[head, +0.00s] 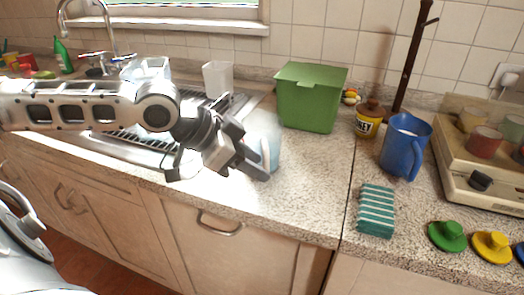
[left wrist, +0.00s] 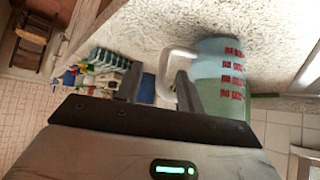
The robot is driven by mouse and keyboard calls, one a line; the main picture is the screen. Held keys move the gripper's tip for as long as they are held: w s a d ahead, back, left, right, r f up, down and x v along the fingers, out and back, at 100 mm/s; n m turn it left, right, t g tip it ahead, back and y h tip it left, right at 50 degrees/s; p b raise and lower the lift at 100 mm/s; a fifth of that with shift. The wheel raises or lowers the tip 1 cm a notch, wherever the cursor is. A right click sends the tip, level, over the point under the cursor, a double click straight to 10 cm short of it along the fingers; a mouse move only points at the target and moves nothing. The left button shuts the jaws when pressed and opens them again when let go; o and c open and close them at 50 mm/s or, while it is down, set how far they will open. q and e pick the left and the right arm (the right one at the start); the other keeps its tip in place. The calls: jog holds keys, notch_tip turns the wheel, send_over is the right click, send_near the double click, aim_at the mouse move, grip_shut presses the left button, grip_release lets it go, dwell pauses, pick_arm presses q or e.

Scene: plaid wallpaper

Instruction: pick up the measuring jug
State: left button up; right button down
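The measuring jug (head: 272,138) is a see-through, pale blue jug standing on the counter in front of the green bin, partly hidden by my left gripper in the head view. In the left wrist view the jug (left wrist: 220,78) shows red markings and a whitish handle (left wrist: 165,72) on its left side. My left gripper (head: 222,174) is open at the jug's handle side. In the left wrist view its fingers (left wrist: 160,88) are apart, and the right finger overlaps the handle. Whether it touches the handle I cannot tell. My right gripper is not in view.
A green bin (head: 310,98) stands behind the jug. A blue pitcher (head: 405,143), a yellow jar (head: 368,121) and a striped sponge (head: 376,210) are to the right. The sink (head: 120,148) is at left.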

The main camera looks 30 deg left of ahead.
aim_at(267, 168)
pick_arm(q)
jog(key=shift+w+a+f+b, duration=0.1)
jog(key=shift+a+f+b, duration=0.05)
jog(key=shift+f+b, duration=0.15)
jog(key=shift+w+f+b, duration=0.15)
jog(key=shift+w+b, duration=0.05)
jog(key=shift+b, duration=0.3)
jog(key=shift+b+x, duration=1)
jog(key=shift+b, duration=0.1)
jog(key=shift+w+d, duration=0.4)
jog(key=shift+d, duration=0.1)
grip_shut()
